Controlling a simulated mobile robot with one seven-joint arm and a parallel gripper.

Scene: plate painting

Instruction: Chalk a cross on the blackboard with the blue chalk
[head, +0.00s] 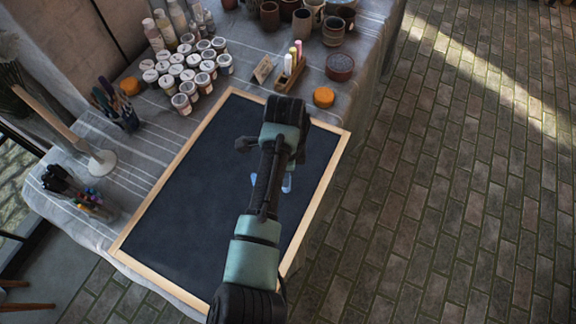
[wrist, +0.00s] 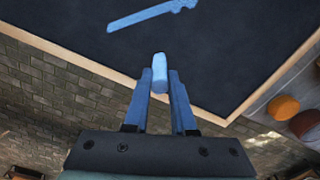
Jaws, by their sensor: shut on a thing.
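The blackboard (head: 190,205) lies flat on the table in a light wooden frame; it also fills the top of the wrist view (wrist: 245,45). My gripper (wrist: 160,82) is shut on the blue chalk (wrist: 160,66), whose end sticks out past the fingertips. A slanted blue chalk stroke (wrist: 150,16) with a small hook near its right end is on the board, beyond the chalk. I cannot tell whether the chalk touches the board. In the head view my arm hides the gripper and chalk; small light-blue patches beside it are unclear.
A wooden holder (head: 291,74) with other chalks stands beyond the board's far edge, near an orange round pot (head: 323,97). Several paint jars (head: 190,73) and a brush cup (head: 118,110) stand left of the board. The board's left half is clear.

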